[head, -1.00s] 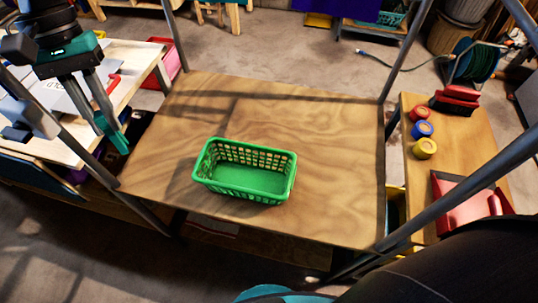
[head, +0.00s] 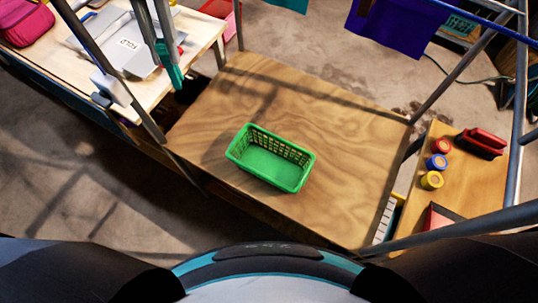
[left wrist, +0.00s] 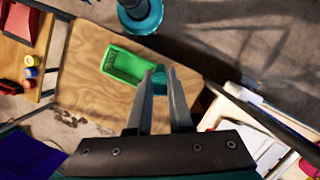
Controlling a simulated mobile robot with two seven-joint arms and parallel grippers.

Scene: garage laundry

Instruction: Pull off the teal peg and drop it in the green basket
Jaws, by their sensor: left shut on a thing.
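The teal peg (head: 174,76) is between the fingertips of my left gripper (head: 164,42), which is shut on it, at the upper left of the head view. The left wrist view also shows the peg (left wrist: 159,87) between the two grey fingers. The green basket (head: 268,160) stands on the plywood table and looks empty. It also shows in the left wrist view (left wrist: 127,64), beyond the fingers. The peg is held apart from the basket, up and to its left in the head view. My right gripper is in neither view.
The plywood table (head: 330,140) is otherwise clear. Grey rack bars (head: 480,217) cross around it. A folding board (head: 120,45) lies on the left table. Coloured rolls (head: 436,162) and a red brush (head: 484,142) sit on the right bench. A purple cloth (head: 395,27) hangs at the top.

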